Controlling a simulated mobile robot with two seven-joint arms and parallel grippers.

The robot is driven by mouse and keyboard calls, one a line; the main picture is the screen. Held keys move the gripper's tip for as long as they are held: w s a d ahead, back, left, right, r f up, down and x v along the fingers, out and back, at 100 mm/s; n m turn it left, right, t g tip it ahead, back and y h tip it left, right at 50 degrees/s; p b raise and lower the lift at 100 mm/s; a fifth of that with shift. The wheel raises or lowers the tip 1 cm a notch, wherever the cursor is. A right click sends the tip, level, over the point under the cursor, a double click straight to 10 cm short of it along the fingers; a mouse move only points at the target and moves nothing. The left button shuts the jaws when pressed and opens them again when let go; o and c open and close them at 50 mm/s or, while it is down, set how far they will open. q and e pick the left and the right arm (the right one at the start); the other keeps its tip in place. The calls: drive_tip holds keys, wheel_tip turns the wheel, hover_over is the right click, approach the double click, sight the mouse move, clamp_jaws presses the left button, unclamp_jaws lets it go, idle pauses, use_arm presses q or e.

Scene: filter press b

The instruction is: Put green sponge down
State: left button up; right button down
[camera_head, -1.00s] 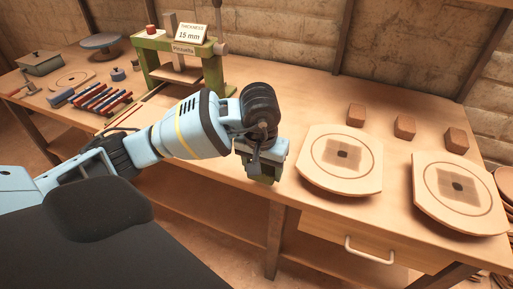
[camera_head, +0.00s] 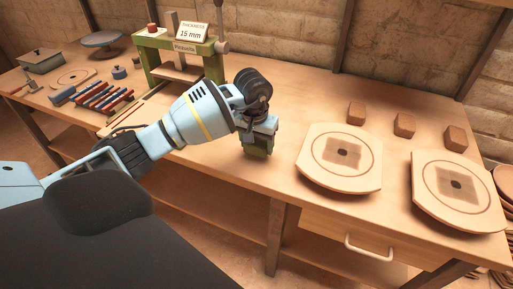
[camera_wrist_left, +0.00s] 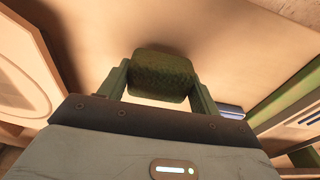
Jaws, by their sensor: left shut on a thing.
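The green sponge (camera_wrist_left: 162,76) is between the two fingers of my left gripper in the left wrist view, with the pale wooden table top behind it. In the head view my left gripper (camera_head: 257,148) points down over the table near its front edge, left of the first round-marked board. The sponge (camera_head: 256,152) shows there as a dark green patch under the gripper. My left gripper is shut on the sponge. I cannot tell whether the sponge touches the table. My right gripper is not in view.
Two pale boards (camera_head: 316,172) with dark square patches lie to the right, with several brown blocks (camera_head: 404,126) behind them. A green press (camera_head: 150,62) with a "15 mm" sign stands behind left. Red and blue rods (camera_head: 103,97) lie further left. The table between press and boards is clear.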

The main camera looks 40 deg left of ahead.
sight(255, 145)
use_arm(q)
wheel_tip(255, 145, down, 2)
drive_tip(key=shift+f, duration=0.1)
drive_tip(key=shift+f, duration=0.15)
drive_tip(key=o, duration=0.9)
drive_tip(key=shift+r, duration=0.5)
drive_tip(key=r, duration=0.3)
drive_tip(key=s+r, duration=0.1)
drive_tip(key=r, duration=0.7)
drive_tip(key=shift+s+d+r, duration=0.15)
drive_tip(key=shift+s, duration=0.1)
